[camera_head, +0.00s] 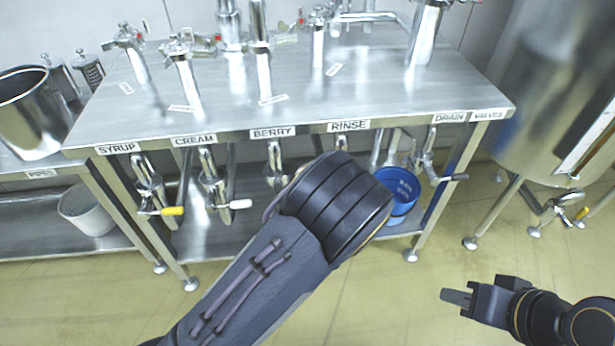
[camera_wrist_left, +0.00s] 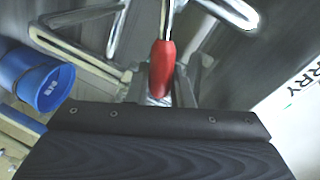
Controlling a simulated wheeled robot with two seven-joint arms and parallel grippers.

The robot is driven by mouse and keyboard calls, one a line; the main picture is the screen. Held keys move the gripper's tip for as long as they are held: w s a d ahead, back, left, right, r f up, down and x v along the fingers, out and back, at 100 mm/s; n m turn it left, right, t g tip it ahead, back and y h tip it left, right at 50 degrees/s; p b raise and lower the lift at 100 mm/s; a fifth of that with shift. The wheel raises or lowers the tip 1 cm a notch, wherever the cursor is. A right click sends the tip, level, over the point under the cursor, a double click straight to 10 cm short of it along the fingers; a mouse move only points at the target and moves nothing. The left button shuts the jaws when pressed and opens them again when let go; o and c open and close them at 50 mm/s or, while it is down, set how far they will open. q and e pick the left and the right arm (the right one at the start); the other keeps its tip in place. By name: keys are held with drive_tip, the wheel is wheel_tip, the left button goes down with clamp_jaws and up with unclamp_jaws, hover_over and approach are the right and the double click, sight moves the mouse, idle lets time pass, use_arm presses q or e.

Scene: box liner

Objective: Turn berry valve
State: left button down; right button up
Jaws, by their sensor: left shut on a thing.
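The berry valve (camera_head: 275,163) is a steel valve hanging under the table edge below the BERRY label (camera_head: 272,133). In the head view my left arm hides its handle and the left gripper. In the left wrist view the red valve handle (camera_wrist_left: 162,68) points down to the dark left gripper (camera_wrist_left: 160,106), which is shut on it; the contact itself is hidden. The BERRY label shows partly at the right of that view. My right gripper (camera_head: 458,298) is low at the right over the floor, away from the table; its finger gap is unclear.
Syrup (camera_head: 150,185) and cream (camera_head: 212,180) valves with yellow and white handles hang to the left. The drain valve (camera_head: 428,165) is at the right. A blue bucket (camera_head: 400,190) is below the table, behind my left arm. The floor in front is clear at the right.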

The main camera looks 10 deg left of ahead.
use_arm(q)
drive_tip(key=shift+d+f+m+y+p, duration=0.15)
drive_tip(key=shift+f+m+p, duration=0.05)
drive_tip(key=shift+f+m, duration=0.3)
drive_tip(key=shift+d+f+m+y+p, duration=0.15)
drive_tip(key=shift+f+m+p, duration=0.05)
drive_tip(key=shift+f+m, duration=0.25)
drive_tip(key=shift+f+m+y, duration=0.3)
drive_tip(key=shift+f+m, duration=0.4)
drive_tip(key=shift+m, duration=0.15)
drive_tip(key=c, duration=1.3)
unclamp_jaws()
drive_tip(key=shift+c, duration=0.2)
drive_tip(key=p+v, duration=0.1)
drive_tip(key=v, duration=0.6)
drive_tip(key=shift+s, duration=0.3)
drive_tip(key=shift+d+r, duration=0.1)
